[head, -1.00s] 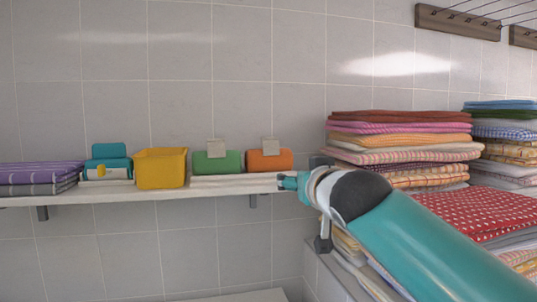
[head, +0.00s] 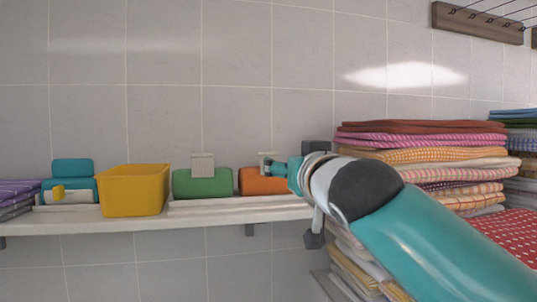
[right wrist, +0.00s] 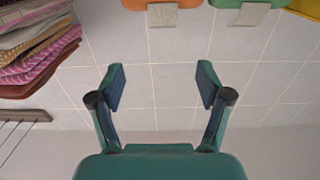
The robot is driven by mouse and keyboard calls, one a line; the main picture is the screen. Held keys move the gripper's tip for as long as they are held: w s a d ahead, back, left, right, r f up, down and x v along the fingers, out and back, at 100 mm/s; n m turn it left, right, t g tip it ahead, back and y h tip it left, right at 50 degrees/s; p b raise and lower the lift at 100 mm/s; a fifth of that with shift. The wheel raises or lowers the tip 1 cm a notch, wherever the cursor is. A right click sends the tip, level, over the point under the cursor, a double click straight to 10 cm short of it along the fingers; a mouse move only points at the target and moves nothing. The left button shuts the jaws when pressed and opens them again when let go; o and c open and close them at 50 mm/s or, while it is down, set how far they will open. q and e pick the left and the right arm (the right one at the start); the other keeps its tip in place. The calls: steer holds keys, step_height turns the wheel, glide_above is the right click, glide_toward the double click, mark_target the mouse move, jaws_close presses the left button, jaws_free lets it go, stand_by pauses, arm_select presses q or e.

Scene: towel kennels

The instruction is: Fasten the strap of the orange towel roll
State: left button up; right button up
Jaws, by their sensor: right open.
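The orange towel roll (head: 258,182) lies on the wall shelf, partly hidden by my right gripper. Its beige strap tab (head: 263,155) sticks up above the roll. In the right wrist view the orange roll (right wrist: 187,3) is at the top edge, with its strap tab (right wrist: 162,17) pointing away from it. My right gripper (head: 278,165) overlaps the roll's right side and tab in the head view. In the right wrist view this gripper (right wrist: 162,85) is open and empty, with the tab apart from the fingers. My left gripper is not in view.
A green towel roll (head: 203,184) with a raised tab (head: 203,164) is left of the orange one. Further left are a yellow bin (head: 133,190), a teal roll (head: 72,168) and purple towels (head: 14,196). Stacked towels (head: 420,150) stand close on the right. The shelf front (head: 190,220) is clear.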

mark_target(269, 156)
steer(key=p+x, duration=0.8)
steer(key=x, duration=0.1)
steer(key=p+x, duration=0.3)
steer(key=x, duration=0.2)
steer(key=shift+w+a+r+p, duration=0.1)
steer(key=shift+a+r+p, duration=0.05)
steer(key=shift+a+p, duration=0.25)
steer(key=shift+w+a+p, duration=0.1)
steer(key=shift+w+p, duration=0.35)
steer(key=shift+p, duration=0.1)
steer(key=shift+w+f, duration=0.2)
steer(key=shift+f, duration=0.05)
steer(key=shift+c, duration=0.2)
